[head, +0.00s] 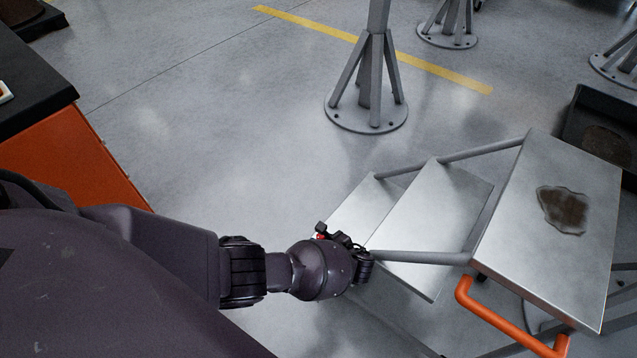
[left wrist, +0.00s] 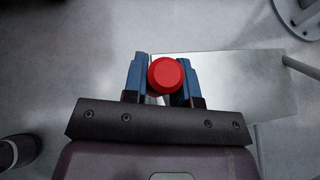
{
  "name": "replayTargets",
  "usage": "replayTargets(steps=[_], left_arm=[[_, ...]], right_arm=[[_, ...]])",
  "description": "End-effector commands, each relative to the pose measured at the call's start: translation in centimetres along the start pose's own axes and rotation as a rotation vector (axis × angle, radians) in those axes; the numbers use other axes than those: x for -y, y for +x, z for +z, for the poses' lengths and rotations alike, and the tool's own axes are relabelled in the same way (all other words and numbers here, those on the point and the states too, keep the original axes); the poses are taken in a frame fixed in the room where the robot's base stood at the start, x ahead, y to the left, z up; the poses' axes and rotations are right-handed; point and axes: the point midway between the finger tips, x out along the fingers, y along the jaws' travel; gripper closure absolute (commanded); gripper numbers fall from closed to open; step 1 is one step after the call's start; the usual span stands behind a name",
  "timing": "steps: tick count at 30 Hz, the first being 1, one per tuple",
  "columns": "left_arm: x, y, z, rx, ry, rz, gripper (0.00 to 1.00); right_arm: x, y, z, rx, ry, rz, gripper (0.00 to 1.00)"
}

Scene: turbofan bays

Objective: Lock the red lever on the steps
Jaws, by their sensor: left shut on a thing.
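The metal steps (head: 428,225) stand at the right of the head view, with grey side rails and a stained top platform. The red lever (head: 321,236) shows as a small red spot beside my left gripper (head: 352,247), by the lower end of the near rail. In the left wrist view the round red end of the lever (left wrist: 166,75) sits between the two blue fingers of my left gripper (left wrist: 163,85). The fingers are shut on it. The lever's shaft is hidden behind its red end. My right gripper is in neither view.
An orange handle (head: 510,322) sticks out from the platform's near side. An orange cabinet with a black top (head: 62,140) stands at the left. Grey stands (head: 368,110) are bolted to the floor at the back. The floor between cabinet and steps is clear.

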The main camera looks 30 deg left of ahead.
Motion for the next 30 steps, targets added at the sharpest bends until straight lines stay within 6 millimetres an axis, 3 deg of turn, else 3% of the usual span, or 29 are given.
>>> replayTargets(steps=[11, 12, 17, 25, 30], left_arm=[[0.0, -0.2, -0.2, 0.004, 0.005, -0.002, 1.00], [0.1, -0.2, -0.2, 0.004, 0.005, -0.002, 0.70], [0.0, -0.2, -0.2, 0.003, 0.004, -0.002, 0.47], [0.0, -0.1, -0.1, 0.004, 0.003, -0.001, 0.47], [0.2, -0.8, 1.3, 0.006, -0.003, -0.004, 0.47]], right_arm=[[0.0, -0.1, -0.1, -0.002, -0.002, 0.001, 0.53], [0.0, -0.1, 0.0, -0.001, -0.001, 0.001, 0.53], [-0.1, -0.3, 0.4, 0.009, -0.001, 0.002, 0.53], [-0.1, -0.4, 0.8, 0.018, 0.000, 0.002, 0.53], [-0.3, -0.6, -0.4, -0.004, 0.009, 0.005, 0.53]])
